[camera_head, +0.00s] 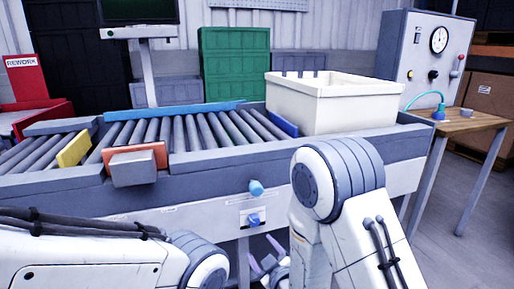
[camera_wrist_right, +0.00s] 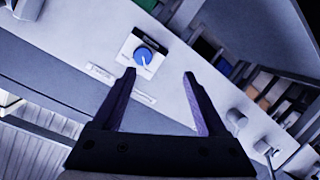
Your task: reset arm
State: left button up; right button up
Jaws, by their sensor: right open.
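My right arm reaches down in front of the conveyor in the head view. My right gripper (camera_head: 268,254) is partly hidden behind its own arm, with its purple fingers showing low by the conveyor's front panel. In the right wrist view the same gripper (camera_wrist_right: 159,74) is open, its two fingers wide apart with nothing between them. A blue knob (camera_wrist_right: 144,54) on a white plate lies beyond the left fingertip. In the head view this knob (camera_head: 253,220) is just above the gripper. My left arm enters from the left, but its gripper is out of view.
The roller conveyor (camera_head: 70,192) spans the scene, bearing a cream bin (camera_head: 340,108) at right. A blue cylinder (camera_head: 256,188) sticks out above the knob. A wooden table (camera_head: 462,122) and a gauge cabinet (camera_head: 425,50) stand at right. Floor at lower right is clear.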

jog(key=s+a+r+m+g+h, duration=0.25)
jog(key=s+g, duration=0.55)
jog(key=s, duration=0.5)
jog(key=s+d+r+g+h, duration=0.1)
jog(key=s+d+r+g, duration=0.15)
jog(key=s, duration=0.55)
jog(key=s+d+r+g+h, duration=0.1)
jog(key=s+d+g, duration=0.2)
jog(key=s, duration=0.5)
notch_tip(320, 180, up, 35)
jog(key=p, duration=3.5)
jog(key=shift+g, duration=0.25)
